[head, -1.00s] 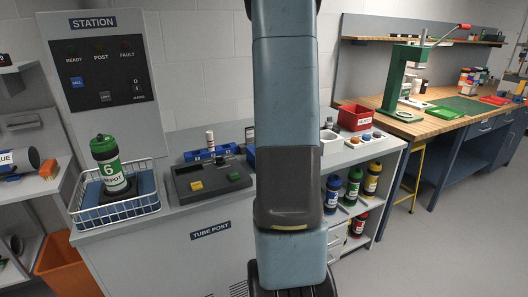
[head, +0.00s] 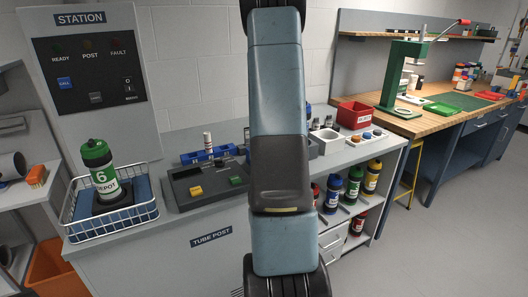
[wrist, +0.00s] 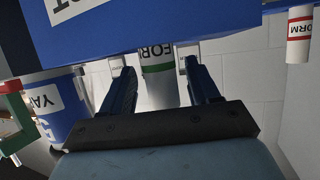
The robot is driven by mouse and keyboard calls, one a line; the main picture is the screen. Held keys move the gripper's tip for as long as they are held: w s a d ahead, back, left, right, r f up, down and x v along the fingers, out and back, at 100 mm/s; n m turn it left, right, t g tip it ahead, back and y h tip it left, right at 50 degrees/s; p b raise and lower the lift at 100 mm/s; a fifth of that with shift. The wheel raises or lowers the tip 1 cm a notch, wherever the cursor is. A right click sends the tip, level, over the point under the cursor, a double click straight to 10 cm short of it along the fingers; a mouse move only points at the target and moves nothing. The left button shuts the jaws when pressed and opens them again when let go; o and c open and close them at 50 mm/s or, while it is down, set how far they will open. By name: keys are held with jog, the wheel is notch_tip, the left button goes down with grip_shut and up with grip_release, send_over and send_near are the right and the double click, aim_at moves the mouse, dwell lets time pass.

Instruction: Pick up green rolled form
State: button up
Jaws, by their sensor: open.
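In the wrist view, the green rolled form (wrist: 159,85) is a pale roll with a green band and partly hidden "FORM" lettering. It stands out from behind a blue box edge and lies between the two fingers of my gripper (wrist: 153,62). The fingers are open, one on each side of it, and I see no clear contact. The far end of the roll is hidden by the blue box (wrist: 140,22). In the head view my gripper is out of sight, and I cannot pick out the green form there.
A red-banded form (wrist: 300,35) hangs at the upper right of the wrist view. In the head view, a wire basket (head: 112,224) holds a green canister (head: 103,172); a red box (head: 355,115) stands on the counter.

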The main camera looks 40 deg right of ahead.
jog(key=shift+w+d+f, duration=0.2)
jog(key=shift+w+f, duration=0.1)
jog(key=shift+w, duration=0.2)
jog(key=shift+w+a, duration=0.15)
jog(key=shift+w, duration=0.15)
jog(key=shift+s, duration=0.15)
jog(key=c, duration=1)
